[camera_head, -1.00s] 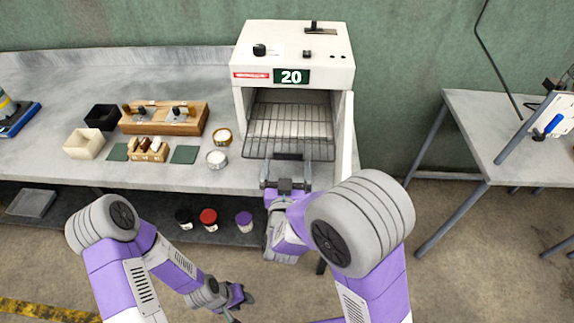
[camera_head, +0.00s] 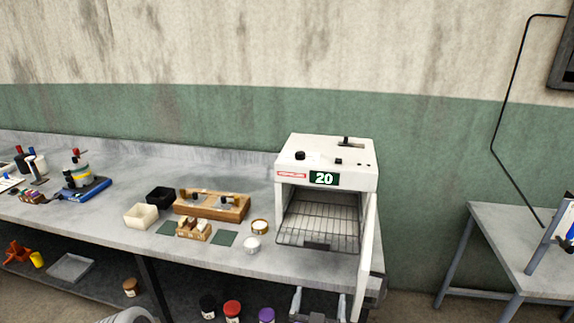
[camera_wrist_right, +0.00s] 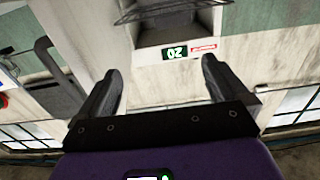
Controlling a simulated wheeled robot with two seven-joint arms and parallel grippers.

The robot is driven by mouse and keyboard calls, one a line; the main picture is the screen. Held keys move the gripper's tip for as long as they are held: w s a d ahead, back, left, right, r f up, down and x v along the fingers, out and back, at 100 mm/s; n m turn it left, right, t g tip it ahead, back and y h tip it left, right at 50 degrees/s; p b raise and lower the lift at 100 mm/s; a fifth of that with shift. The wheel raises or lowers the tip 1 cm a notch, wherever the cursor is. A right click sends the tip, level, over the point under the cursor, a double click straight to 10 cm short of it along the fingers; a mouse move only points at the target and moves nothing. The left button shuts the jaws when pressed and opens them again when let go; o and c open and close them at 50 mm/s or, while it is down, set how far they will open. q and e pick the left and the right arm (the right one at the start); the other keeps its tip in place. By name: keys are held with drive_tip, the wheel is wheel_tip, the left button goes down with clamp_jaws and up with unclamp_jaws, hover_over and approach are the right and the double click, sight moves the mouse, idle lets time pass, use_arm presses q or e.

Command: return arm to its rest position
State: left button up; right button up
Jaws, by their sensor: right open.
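My right gripper (camera_head: 314,303) is at the bottom edge of the head view, below and in front of the white oven (camera_head: 327,158). Its jaws are open and empty in the right wrist view (camera_wrist_right: 160,72), with a clear gap between the fingers. The oven shows 20, and its door (camera_head: 367,255) stands open on the right side. Its wire rack (camera_head: 318,225) looks empty. The oven also shows upside down in the wrist view (camera_wrist_right: 150,42), apart from the fingers. My left gripper is out of view; only a grey piece of my left arm shows at the bottom.
On the bench left of the oven are a wooden block (camera_head: 213,206), a white bin (camera_head: 141,216), a black bin (camera_head: 160,196) and small round containers (camera_head: 252,244). Several jars (camera_head: 232,310) stand on the lower shelf. A second table (camera_head: 520,235) stands at right, with a floor gap between.

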drive_tip(key=s+d+f+g+y, duration=0.2)
drive_tip(key=f+g, duration=0.2)
drive_tip(key=f, duration=0.8)
drive_tip(key=s+d+f+g+y, duration=0.1)
drive_tip(key=s+d+f+g, duration=0.3)
drive_tip(key=f, duration=0.7)
drive_tip(key=s+a+f+g+y, duration=0.2)
drive_tip(key=s+f+g, duration=0.2)
drive_tip(key=s+f, duration=0.2)
drive_tip(key=s+a+f+g+y, duration=0.2)
drive_tip(key=s+f+g, duration=0.3)
drive_tip(key=s, duration=0.5)
drive_tip(key=shift+f+y, duration=0.45)
drive_tip(key=shift+y, duration=0.05)
